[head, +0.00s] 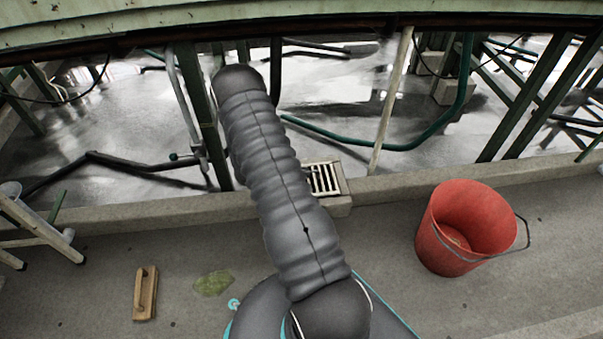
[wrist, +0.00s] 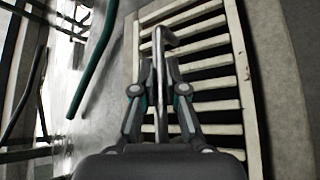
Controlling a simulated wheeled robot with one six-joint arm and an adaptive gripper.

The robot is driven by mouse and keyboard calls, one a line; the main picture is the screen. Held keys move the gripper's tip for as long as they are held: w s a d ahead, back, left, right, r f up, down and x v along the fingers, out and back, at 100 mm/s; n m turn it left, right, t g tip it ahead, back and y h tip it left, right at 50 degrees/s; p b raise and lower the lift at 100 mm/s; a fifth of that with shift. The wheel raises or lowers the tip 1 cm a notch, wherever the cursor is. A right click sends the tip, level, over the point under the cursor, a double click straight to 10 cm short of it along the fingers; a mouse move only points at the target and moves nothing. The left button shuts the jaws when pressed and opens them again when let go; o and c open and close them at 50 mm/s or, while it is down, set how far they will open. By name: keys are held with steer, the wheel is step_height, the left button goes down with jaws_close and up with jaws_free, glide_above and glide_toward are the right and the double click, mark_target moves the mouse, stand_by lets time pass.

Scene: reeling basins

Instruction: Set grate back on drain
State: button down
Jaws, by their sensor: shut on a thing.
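The grate (head: 325,179) is a pale slatted rectangle at the concrete kerb, right of my arm in the head view. In the wrist view the grate (wrist: 238,62) fills the middle and right, with dark gaps between its slats. My gripper (wrist: 159,76) is over its left part, shut on a grey metal bar (wrist: 159,50) whose far end bends right. I cannot tell whether the bar is fixed to the grate. The drain opening is hidden under the grate; its pale surround (wrist: 262,35) shows beside it. I cannot tell whether the grate lies flush. My arm hides the gripper in the head view.
A red bucket (head: 464,230) stands on the walkway at right. A wooden-backed brush or float (head: 145,293) and a greenish patch (head: 213,283) lie at left. Green posts (head: 200,110) and a hose (head: 410,146) stand beyond the kerb over wet floor.

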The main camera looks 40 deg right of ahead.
steer(key=shift+f+b, duration=0.3)
steer(key=shift+b, duration=0.1)
steer(key=c, duration=1.2)
jaws_free()
